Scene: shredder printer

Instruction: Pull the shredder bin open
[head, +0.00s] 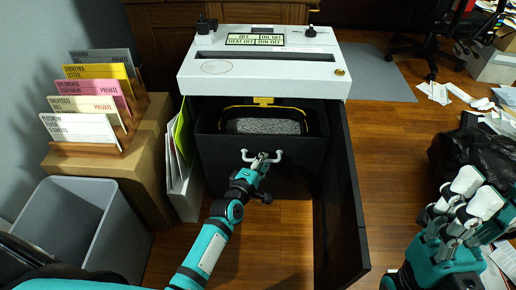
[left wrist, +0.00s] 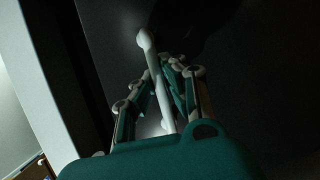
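The dark shredder bin (head: 225,152) sits in the cabinet under the white shredder top (head: 262,82). Its upper opening shows grey shreds (head: 262,126) and a yellow rim. A white bar handle (head: 277,155) is on its front; it also shows in the left wrist view (left wrist: 152,62). My left gripper (head: 260,160) is at the middle of the handle. In the left wrist view its fingers (left wrist: 162,88) close around the bar from both sides. My right gripper (head: 473,203) is empty at the far right, away from the bin; its finger gap is unclear.
The black cabinet door (head: 342,200) stands open to the right of the bin. White binders (head: 185,165) stand close on the left. A grey waste bin (head: 85,225) and a cardboard box (head: 140,165) are further left. The wooden floor before the bin is clear.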

